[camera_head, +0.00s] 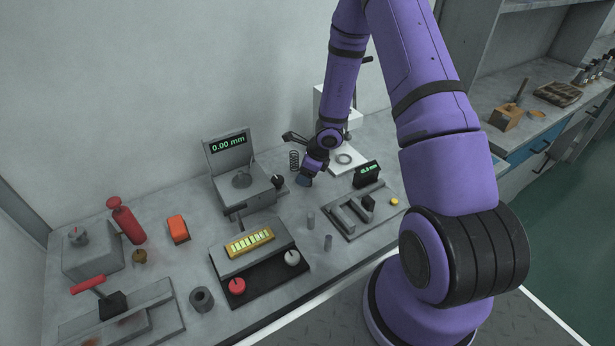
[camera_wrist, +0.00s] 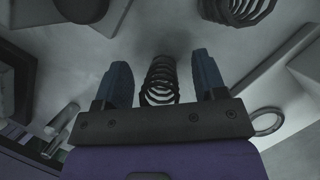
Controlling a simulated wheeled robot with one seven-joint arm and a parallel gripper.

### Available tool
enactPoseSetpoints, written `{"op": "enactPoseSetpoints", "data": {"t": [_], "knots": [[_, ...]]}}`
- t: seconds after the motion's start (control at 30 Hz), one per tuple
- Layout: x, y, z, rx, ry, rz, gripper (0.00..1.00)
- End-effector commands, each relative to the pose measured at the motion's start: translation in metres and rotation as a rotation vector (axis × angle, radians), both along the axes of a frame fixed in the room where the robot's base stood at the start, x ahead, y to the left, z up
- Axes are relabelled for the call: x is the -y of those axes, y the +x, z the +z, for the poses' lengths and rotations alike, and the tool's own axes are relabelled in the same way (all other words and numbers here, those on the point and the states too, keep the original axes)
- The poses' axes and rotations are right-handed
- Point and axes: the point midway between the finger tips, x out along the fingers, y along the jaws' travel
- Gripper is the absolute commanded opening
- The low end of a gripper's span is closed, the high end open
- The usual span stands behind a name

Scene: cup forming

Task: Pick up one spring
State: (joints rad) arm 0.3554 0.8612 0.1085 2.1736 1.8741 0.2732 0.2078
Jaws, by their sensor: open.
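In the wrist view, a dark coil spring (camera_wrist: 161,82) lies in the gap between the two blue fingers of my gripper (camera_wrist: 161,62). The fingers are apart, with clear space on both sides of the spring, and its lower end meets the edge of the gripper's bar in the picture. A second dark spring (camera_wrist: 238,8) shows at the top edge, beyond the right finger and partly cut off. In the head view, my gripper (camera_head: 307,177) is low over the bench, and one spring (camera_head: 294,160) stands upright just left of it. No other spring shows there.
A gauge reading 0.00 mm (camera_head: 232,155) stands left of my gripper. A metal ring (camera_head: 344,159) lies to the right, also in the wrist view (camera_wrist: 267,121).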

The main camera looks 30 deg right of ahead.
Motion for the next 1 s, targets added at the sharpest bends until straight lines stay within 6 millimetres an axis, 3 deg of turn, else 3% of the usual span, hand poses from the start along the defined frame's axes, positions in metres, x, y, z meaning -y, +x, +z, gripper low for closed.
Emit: {"op": "enactPoseSetpoints", "data": {"t": [0.07, 0.3, 0.73, 1.0], "knots": [[0.0, 0.0, 0.0, 0.0, 0.0, 0.0, 0.65], [0.0, 0.0, 0.0, -0.001, 0.001, 0.0, 0.12], [0.0, 0.0, 0.005, 0.0, 0.003, 0.001, 0.12], [0.0, 0.0, 0.034, 0.002, 0.002, 0.001, 0.12]]}}
